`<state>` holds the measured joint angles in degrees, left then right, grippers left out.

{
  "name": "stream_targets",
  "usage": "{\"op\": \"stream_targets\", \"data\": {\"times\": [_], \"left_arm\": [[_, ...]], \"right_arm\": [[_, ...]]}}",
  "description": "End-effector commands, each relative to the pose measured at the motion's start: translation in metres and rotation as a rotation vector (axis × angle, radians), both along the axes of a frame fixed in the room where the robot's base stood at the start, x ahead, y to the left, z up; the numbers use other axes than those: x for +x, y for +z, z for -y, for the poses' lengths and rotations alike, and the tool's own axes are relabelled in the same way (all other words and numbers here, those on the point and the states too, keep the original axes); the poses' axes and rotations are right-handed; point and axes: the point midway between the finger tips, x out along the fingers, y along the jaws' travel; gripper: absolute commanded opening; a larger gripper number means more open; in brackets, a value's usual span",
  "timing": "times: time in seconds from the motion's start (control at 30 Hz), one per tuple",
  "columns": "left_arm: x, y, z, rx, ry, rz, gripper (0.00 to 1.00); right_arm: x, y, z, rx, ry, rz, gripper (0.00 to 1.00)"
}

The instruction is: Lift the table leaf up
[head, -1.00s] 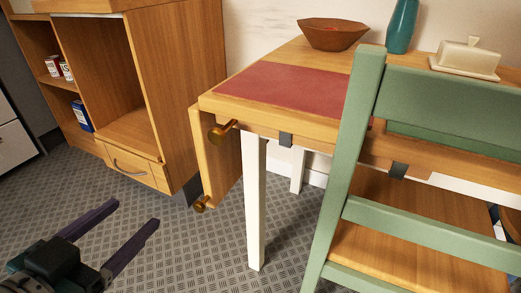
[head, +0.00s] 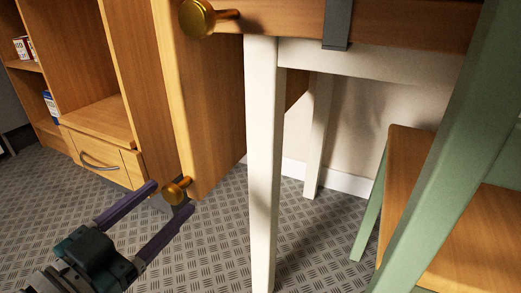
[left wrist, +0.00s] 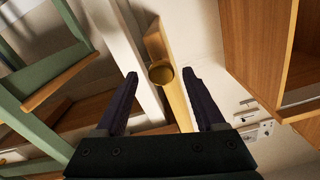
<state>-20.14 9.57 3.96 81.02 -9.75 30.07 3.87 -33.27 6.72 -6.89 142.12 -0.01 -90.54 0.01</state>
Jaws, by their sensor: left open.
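The wooden table leaf (head: 208,120) hangs straight down from the table's near left end. A brass knob (head: 177,190) sticks out near its lower end, and another brass knob (head: 197,18) sits at the top. My left gripper (head: 169,198) is open, with its two purple fingers reaching toward the lower knob. In the left wrist view the knob (left wrist: 161,72) appears between the fingertips (left wrist: 160,75), with a gap on both sides. Whether the fingers reach around it in depth is hard to tell. My right gripper is not in view.
A white table leg (head: 263,160) stands just right of the leaf. A green chair (head: 440,150) is at the right. A wooden cabinet with a drawer (head: 105,158) stands behind on the left. Patterned floor is clear below the leaf.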

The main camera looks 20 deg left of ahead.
Motion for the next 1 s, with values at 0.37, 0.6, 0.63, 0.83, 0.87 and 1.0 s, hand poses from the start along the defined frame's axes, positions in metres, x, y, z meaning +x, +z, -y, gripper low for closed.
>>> {"op": "stream_targets", "data": {"times": [0.37, 0.6, 0.63, 0.83, 0.87, 1.0], "left_arm": [[0.056, -0.002, 0.004, 0.001, 0.0, 0.001, 0.71], [0.06, 0.0, 0.005, 0.001, 0.001, -0.002, 0.71], [0.059, 0.0, 0.005, 0.001, 0.001, -0.002, 0.71], [0.059, 0.0, 0.004, 0.001, 0.0, -0.001, 0.54], [0.059, 0.0, 0.004, 0.001, 0.0, -0.001, 0.51], [0.059, 0.0, 0.005, 0.001, 0.0, -0.001, 0.35]], "right_arm": [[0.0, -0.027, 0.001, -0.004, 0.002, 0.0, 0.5], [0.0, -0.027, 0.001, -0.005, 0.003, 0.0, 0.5], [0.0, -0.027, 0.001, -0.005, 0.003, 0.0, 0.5], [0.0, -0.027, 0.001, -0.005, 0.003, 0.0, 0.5], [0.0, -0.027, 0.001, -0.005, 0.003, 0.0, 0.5], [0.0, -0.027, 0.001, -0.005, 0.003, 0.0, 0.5]]}}
